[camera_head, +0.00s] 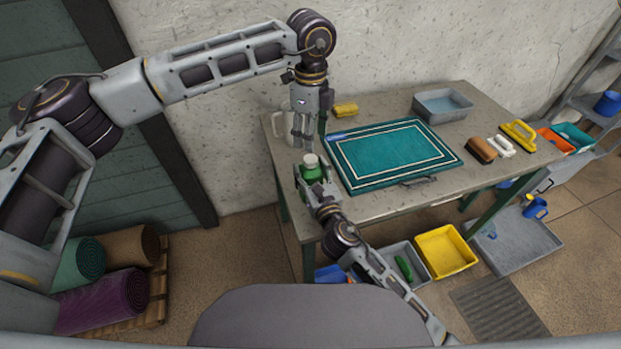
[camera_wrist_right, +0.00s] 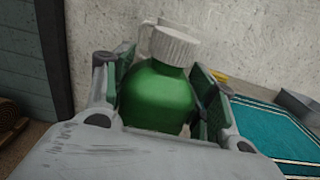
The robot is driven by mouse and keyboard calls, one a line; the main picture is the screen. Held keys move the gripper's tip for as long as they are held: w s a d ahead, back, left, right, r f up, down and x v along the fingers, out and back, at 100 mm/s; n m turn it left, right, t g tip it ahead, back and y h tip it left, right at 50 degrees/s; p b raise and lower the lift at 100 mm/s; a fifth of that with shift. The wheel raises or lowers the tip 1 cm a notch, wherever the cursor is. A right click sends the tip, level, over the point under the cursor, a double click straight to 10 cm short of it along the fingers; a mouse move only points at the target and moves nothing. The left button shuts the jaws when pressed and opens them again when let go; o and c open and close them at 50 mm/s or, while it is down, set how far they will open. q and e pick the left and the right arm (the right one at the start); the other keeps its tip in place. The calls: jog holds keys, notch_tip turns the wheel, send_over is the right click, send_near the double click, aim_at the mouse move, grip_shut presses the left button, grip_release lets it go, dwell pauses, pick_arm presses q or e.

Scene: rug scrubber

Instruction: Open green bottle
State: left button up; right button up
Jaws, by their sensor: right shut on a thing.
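The green bottle (camera_head: 312,174) with a ribbed white cap (camera_head: 310,160) is at the left end of the table. My right gripper (camera_wrist_right: 158,98) is shut on the bottle's body, one finger on each side. In the right wrist view the bottle (camera_wrist_right: 156,97) is nearly upright, and its white cap (camera_wrist_right: 174,46) is on and slightly tilted. My left gripper (camera_head: 303,142) points down just above and slightly left of the cap, apparently apart from it. Its fingers look close together, but I cannot tell whether they are open or shut. It does not show in the right wrist view.
A teal rug (camera_head: 395,152) lies mid-table. A white jug (camera_head: 286,127) stands behind the left gripper. A yellow sponge (camera_head: 345,110), a grey basin (camera_head: 442,105) and a brown brush (camera_head: 481,150) are also on the table. A yellow tub (camera_head: 446,250) is on the floor.

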pick_arm(q)
jog(key=shift+s+f, duration=0.15)
jog(key=shift+f, duration=0.2)
jog(key=shift+s+d+f, duration=0.15)
jog(key=shift+s+d, duration=0.05)
jog(key=shift+d, duration=0.2)
jog(key=m, duration=0.3)
jog(key=shift+w+m, duration=0.1)
jog(key=shift+m, duration=0.3)
jog(key=m, duration=0.3)
jog(key=shift+r+m, duration=0.25)
jog(key=shift+m, duration=0.05)
jog(key=m, duration=0.7)
jog(key=shift+w+a+r, duration=0.1)
jog(key=shift+r, duration=0.05)
jog(key=m, duration=0.3)
jog(key=shift+m, duration=0.4)
jog(key=m, duration=0.3)
jog(key=shift+w+r+m, duration=0.1)
jog(key=shift+m, duration=0.3)
jog(key=m, duration=0.3)
jog(key=shift+a+m, duration=0.1)
jog(key=shift+m, duration=0.2)
jog(key=m, duration=0.3)
jog(key=shift+m, duration=0.4)
jog(key=m, duration=0.6)
jog(key=shift+a, duration=0.1)
jog(key=m, duration=1.2)
jog(key=shift+a, duration=0.1)
jog(key=m, duration=0.6)
